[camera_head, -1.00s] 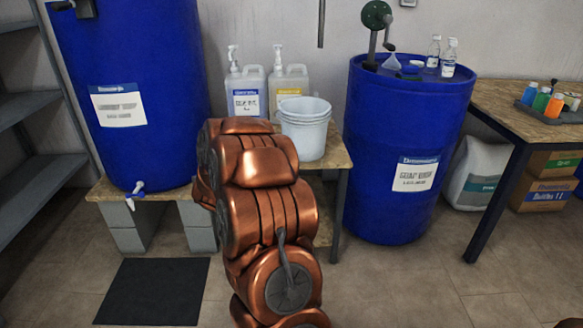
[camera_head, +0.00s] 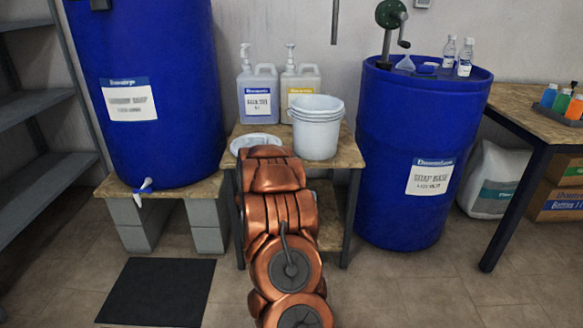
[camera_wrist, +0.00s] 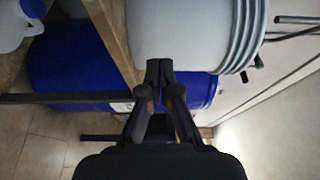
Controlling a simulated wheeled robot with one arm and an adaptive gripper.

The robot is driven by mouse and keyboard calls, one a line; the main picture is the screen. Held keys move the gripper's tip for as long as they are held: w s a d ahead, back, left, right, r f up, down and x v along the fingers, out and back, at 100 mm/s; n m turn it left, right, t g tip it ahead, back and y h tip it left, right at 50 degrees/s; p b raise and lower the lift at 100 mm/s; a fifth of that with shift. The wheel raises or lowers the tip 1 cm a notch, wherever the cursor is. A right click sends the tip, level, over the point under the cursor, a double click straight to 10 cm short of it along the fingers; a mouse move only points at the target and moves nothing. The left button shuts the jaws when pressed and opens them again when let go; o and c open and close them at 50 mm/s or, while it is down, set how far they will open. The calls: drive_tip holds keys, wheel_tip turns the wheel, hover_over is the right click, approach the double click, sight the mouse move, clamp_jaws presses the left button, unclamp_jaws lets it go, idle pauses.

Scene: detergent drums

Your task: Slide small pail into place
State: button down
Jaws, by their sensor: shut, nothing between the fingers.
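The small pail (camera_head: 316,136) is white and looks like a nested stack with several rims. It stands upright on the small wooden table (camera_head: 346,158), near its right side, in front of two pump jugs. In the wrist view the pail (camera_wrist: 185,30) fills the top middle, its ridged rims to the right. My gripper (camera_wrist: 160,72) is shut and empty, its fingertips at the pail's lower edge in that picture. I cannot tell whether they touch it. In the head view my copper arm hides the gripper.
A white dish or lid (camera_head: 256,139) lies on the table left of the pail. Two pump jugs (camera_head: 258,98) (camera_head: 301,82) stand behind. Large blue drums flank the table, left (camera_head: 150,60) and right (camera_head: 405,130). A black mat (camera_head: 157,291) lies on the floor.

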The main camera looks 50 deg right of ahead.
sight(305, 148)
drive_tip(key=b+x, duration=0.1)
drive_tip(key=x, duration=0.5)
drive_tip(key=shift+w+d, duration=0.15)
drive_tip(key=shift+d, duration=0.25)
drive_tip(key=shift+w+d, duration=0.2)
drive_tip(key=shift+d, duration=0.3)
